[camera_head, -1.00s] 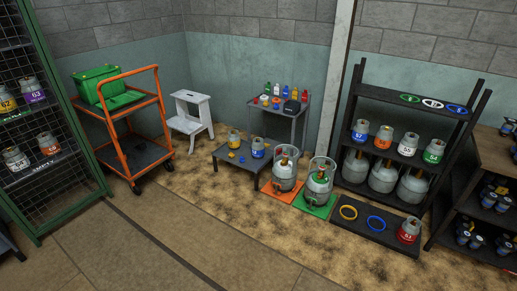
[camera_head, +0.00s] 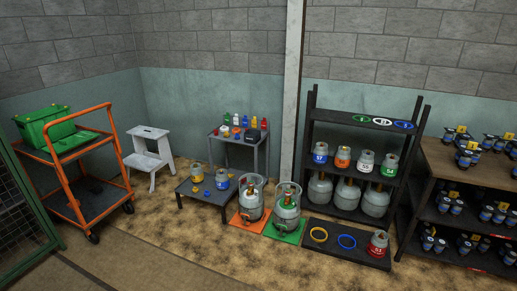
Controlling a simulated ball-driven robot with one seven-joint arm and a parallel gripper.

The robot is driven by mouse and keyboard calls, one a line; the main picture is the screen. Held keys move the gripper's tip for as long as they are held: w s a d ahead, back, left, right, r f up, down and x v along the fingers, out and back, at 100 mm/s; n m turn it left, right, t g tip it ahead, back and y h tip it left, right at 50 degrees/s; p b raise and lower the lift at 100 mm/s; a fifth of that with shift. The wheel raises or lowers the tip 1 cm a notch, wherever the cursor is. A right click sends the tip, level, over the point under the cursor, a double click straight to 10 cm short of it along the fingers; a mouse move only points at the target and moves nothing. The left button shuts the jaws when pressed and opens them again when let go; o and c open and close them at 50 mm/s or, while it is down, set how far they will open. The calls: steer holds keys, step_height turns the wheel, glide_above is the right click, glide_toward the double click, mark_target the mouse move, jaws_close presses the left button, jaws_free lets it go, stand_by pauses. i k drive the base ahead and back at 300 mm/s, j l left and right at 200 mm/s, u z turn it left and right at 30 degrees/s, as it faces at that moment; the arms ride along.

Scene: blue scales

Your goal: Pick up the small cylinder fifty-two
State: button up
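Small cylinders with coloured number bands stand on the black rack: a blue-band cylinder (camera_head: 320,153), an orange-band cylinder (camera_head: 343,157), a white-band cylinder (camera_head: 365,162) and a green-band cylinder (camera_head: 389,164). A red-band cylinder (camera_head: 378,244) stands on the low black platform. A yellow-band cylinder (camera_head: 196,173) and a blue-band cylinder (camera_head: 221,181) stand on the low dark table (camera_head: 209,199). The numbers are too small to read surely, so I cannot tell which is fifty-two. My gripper is not in view.
Two larger cylinders stand on an orange mat (camera_head: 237,221) and a green mat (camera_head: 271,233). An orange trolley (camera_head: 66,177) and white step stool (camera_head: 147,136) are left. A brown shelf unit (camera_head: 455,180) with valves is right. Floor in front is clear.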

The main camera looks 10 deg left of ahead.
mark_target(222, 183)
steer(key=i+j+u, duration=0.55)
steer(key=i+u, duration=0.15)
steer(key=i, duration=0.2)
steer(key=i+j+u, duration=0.1)
steer(key=i+u, duration=0.25)
steer(key=i+j, duration=0.1)
steer(key=i, duration=1)
steer(key=i+j, duration=0.1)
steer(key=i, duration=1.05)
steer(key=i+l+z, duration=0.1)
steer(key=i+z, duration=0.25)
steer(key=i, duration=0.4)
steer(key=i+j+z, duration=0.15)
steer(key=i+z, duration=0.2)
steer(key=i, duration=0.35)
